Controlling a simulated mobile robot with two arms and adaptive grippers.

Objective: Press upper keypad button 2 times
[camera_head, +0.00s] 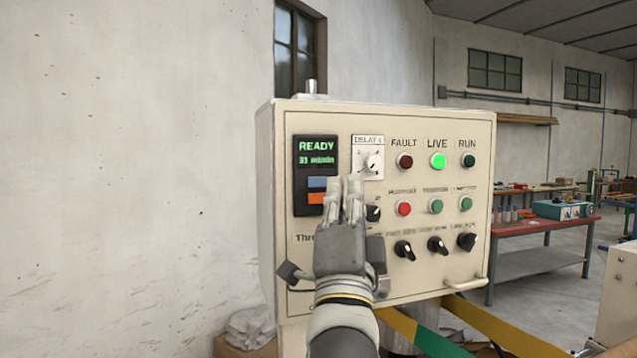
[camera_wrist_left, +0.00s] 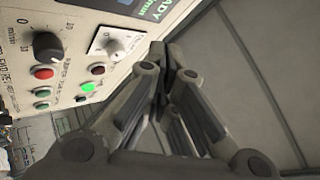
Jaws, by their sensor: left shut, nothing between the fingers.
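The cream control box stands ahead with a dark display unit (camera_head: 302,177) at its upper left, lit green with READY. Below the readout are two keypad buttons, an upper blue one (camera_head: 317,183) and a lower orange one (camera_head: 316,198). In the left wrist view the closed fingertips (camera_wrist_left: 166,62) show below part of the display (camera_wrist_left: 145,7); the keypad buttons are not visible there.
A white delay dial (camera_head: 370,160) sits right of the display. Lamps, including a lit green LIVE lamp (camera_head: 438,161), buttons and black knobs fill the panel's right side. A handle (camera_head: 464,284) juts out at lower right. A red workbench (camera_head: 540,228) stands behind to the right.

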